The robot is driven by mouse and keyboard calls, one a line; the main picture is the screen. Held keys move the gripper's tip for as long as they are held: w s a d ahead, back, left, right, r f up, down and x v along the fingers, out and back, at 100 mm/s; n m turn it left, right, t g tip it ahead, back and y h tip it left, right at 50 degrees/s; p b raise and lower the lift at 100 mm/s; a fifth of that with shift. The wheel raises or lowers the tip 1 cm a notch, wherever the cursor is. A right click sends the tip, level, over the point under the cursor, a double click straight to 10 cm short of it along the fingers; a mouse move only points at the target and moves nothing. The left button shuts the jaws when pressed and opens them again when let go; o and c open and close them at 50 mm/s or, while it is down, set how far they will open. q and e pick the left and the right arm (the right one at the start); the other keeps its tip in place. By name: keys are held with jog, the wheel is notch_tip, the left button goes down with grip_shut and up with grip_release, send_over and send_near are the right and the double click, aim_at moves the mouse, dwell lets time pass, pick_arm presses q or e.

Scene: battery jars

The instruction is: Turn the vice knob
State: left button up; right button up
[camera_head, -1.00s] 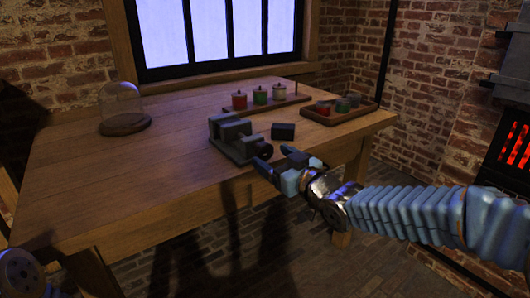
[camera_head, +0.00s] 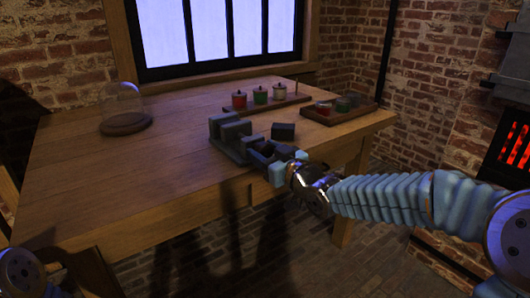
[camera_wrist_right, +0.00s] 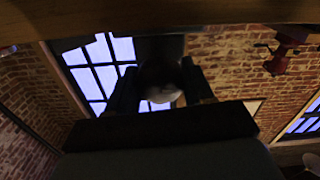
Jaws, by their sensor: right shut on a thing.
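The dark grey vice (camera_head: 231,133) stands near the front edge of the wooden table, its knob end facing the front right. My right gripper (camera_head: 268,153) reaches in from the right, level with that end, and is shut on the vice knob. In the head view the fingers mostly hide the knob. In the right wrist view the round, dark knob (camera_wrist_right: 163,82) shows between the two dark fingers of the right gripper (camera_wrist_right: 160,88). How far the knob is turned cannot be told. My left gripper is out of view.
A small dark block (camera_head: 283,131) lies just behind the gripper. Red, green and pale jars stand on a wooden board (camera_head: 290,105) behind; a wooden tray (camera_head: 345,117) with jars is at right. A glass dome (camera_head: 123,100) stands at left. The table's left front is clear.

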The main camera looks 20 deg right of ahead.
jog(key=shift+m+b, duration=0.3)
jog(key=shift+m, duration=0.5)
jog(key=o, duration=1)
jog(key=shift+o, duration=0.2)
jog(key=shift+s, duration=0.1)
jog(key=v, duration=1.3)
jog(key=shift+s, duration=0.3)
